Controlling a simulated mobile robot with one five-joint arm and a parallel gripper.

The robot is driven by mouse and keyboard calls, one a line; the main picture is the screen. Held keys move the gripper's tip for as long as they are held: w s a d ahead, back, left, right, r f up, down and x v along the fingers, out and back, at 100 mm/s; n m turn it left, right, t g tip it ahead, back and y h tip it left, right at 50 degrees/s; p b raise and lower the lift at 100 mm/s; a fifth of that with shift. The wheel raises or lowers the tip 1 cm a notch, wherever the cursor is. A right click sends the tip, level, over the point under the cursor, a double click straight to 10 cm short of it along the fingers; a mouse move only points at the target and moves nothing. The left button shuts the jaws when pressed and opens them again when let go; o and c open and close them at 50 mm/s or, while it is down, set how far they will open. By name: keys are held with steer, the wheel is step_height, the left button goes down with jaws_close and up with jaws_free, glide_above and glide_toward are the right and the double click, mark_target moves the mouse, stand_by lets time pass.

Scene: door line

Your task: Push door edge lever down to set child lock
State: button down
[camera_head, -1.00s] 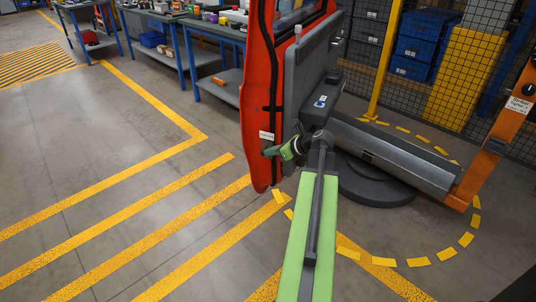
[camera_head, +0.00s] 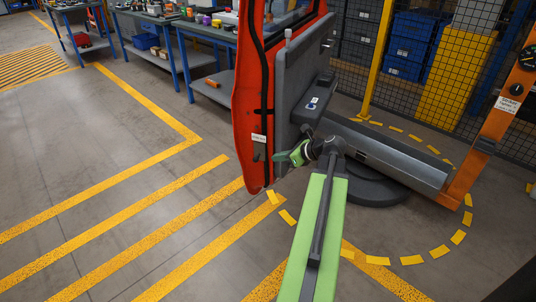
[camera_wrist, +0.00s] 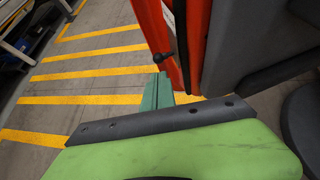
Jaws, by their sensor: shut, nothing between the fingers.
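The orange-red door (camera_head: 244,100) stands upright with its narrow edge towards me. A small dark lever (camera_head: 256,156) sticks out of that edge below a white label (camera_head: 259,138). In the wrist view the lever (camera_wrist: 164,57) is a black knob on the red edge. My gripper (camera_head: 279,157) is shut and empty, to the right of the lever and about level with it, with a gap between in the head view. In the wrist view my green fingertips (camera_wrist: 160,76) show just below the knob. I cannot tell whether they touch it, or the lever's setting.
A grey door panel (camera_head: 302,80) and a grey sill beam (camera_head: 385,150) lie right of the edge, with an orange post (camera_head: 490,130) beyond. Workbenches (camera_head: 150,20) stand behind. The striped floor at left is clear.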

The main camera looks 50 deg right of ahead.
steer(key=p+v, duration=0.2)
steer(key=v, duration=0.4)
stand_by(0.3)
